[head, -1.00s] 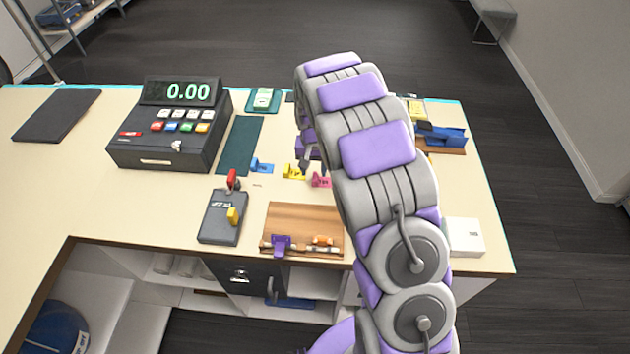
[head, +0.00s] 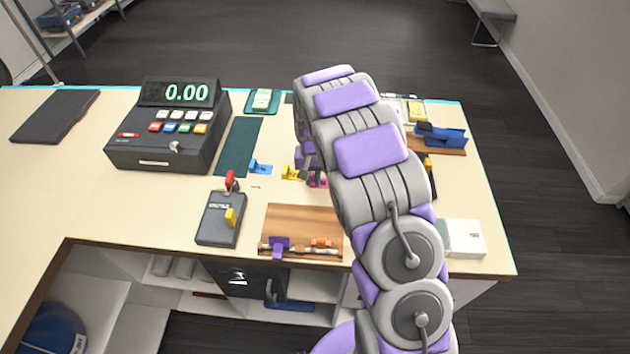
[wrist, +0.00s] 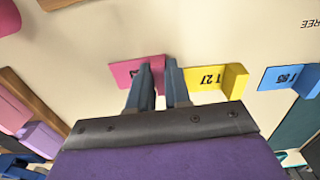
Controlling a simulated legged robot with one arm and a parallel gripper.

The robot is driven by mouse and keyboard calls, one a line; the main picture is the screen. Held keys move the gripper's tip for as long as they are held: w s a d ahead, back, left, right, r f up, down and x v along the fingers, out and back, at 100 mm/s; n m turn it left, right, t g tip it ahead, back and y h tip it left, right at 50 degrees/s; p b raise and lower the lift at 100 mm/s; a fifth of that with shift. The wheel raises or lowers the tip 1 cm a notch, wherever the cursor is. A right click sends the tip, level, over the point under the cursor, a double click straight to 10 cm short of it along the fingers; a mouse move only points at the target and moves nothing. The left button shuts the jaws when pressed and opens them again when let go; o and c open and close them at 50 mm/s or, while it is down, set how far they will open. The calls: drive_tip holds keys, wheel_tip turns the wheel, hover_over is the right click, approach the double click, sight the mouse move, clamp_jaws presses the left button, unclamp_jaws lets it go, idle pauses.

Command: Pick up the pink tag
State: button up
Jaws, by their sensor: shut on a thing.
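The pink tag (wrist: 127,72) lies at the counter top in the wrist view, with a dark number partly covered by a finger. My gripper (wrist: 160,80) is shut on its raised part, which shows as a sliver of pink between the two fingers. In the head view the pink tag (head: 322,181) is mostly hidden behind my gripper (head: 310,175). The yellow tag (wrist: 215,78), marked 27, stands close beside the right finger. The blue tag (wrist: 290,78) is farther right. I cannot tell whether the pink tag touches the counter.
A wooden board (head: 300,225) with a purple piece lies in front. A blue stapler-like item (head: 440,135) and white box (head: 465,238) are to the right. The counter's left part is mostly clear.

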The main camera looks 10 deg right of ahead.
sight(313, 179)
drive_tip(key=shift+d, duration=0.25)
clamp_jaws()
drive_tip(key=shift+r, duration=0.1)
drive_tip(key=shift+a+r, duration=0.1)
drive_tip(key=shift+r, duration=0.2)
wheel_tip(313, 179, up, 14)
drive_tip(key=p, duration=0.3)
drive_tip(key=shift+r+p, duration=0.15)
drive_tip(key=shift+p, duration=0.15)
